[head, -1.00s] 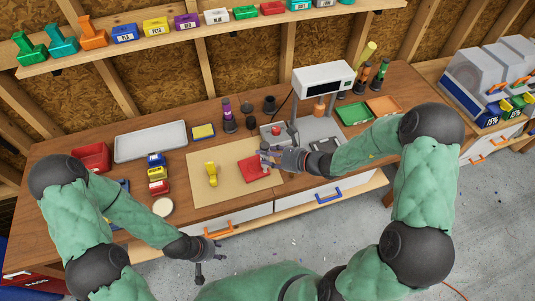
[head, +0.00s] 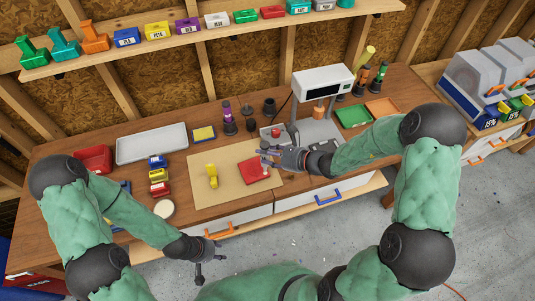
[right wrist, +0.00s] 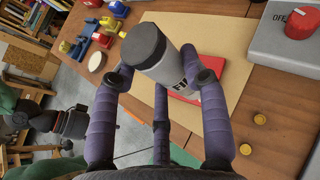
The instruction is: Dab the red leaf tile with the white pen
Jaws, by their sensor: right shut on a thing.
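The red leaf tile (head: 254,170) lies on the beige mat (head: 228,197) in the head view. Its red surface also shows in the right wrist view (right wrist: 186,97), partly hidden behind the held pen. My right gripper (head: 267,155) is over the tile's upper right side, shut on the white pen (right wrist: 182,74). The pen is a thick pale cylinder with a dark grey end and partly visible lettering. Whether it touches the tile is hidden. My left gripper (head: 206,262) hangs empty in front of the bench, its fingers apart.
A yellow object (head: 211,176) stands on the mat left of the tile. Small coloured blocks (head: 158,175) and a pale disc (head: 164,208) lie further left. A grey machine with a red knob (right wrist: 301,20) is beside the mat. The mat's front left is clear.

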